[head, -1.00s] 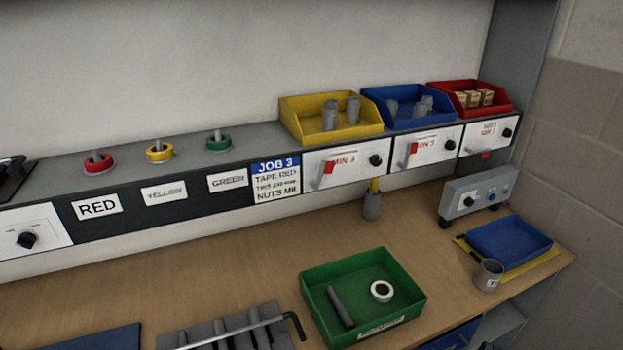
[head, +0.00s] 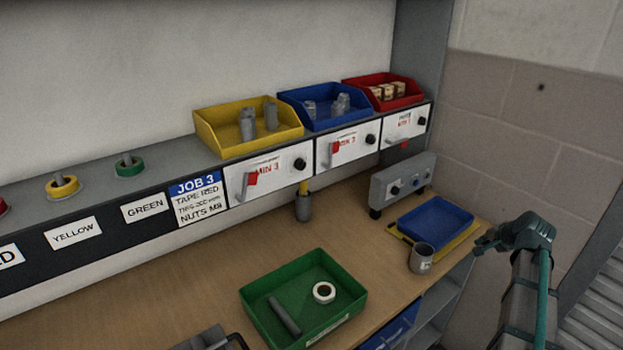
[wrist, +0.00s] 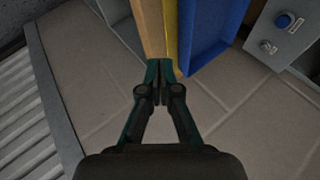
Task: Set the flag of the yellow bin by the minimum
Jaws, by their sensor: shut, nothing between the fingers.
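The yellow bin (head: 222,143) stands on the shelf at the left of three bins. Two grey cylinders (head: 247,125) show upright in it; its walls may hide more. Below it is a white panel marked MIN 3 (head: 267,170) with a red flag (head: 250,181) at its left and a black knob (head: 300,163) at its right. The flag is on a pale lever slanting up to the right. My gripper (wrist: 158,85) is shut and empty in the wrist view, above the floor by the bench edge. In the head view my gripper (head: 484,244) is at the right, far from the panel.
A blue bin (head: 318,122) and a red bin (head: 383,101) stand beside it, each with a panel below. On the bench are a green tray (head: 262,292), a blue tray (head: 435,222), a grey cup (head: 421,258) and a grey control box (head: 402,183).

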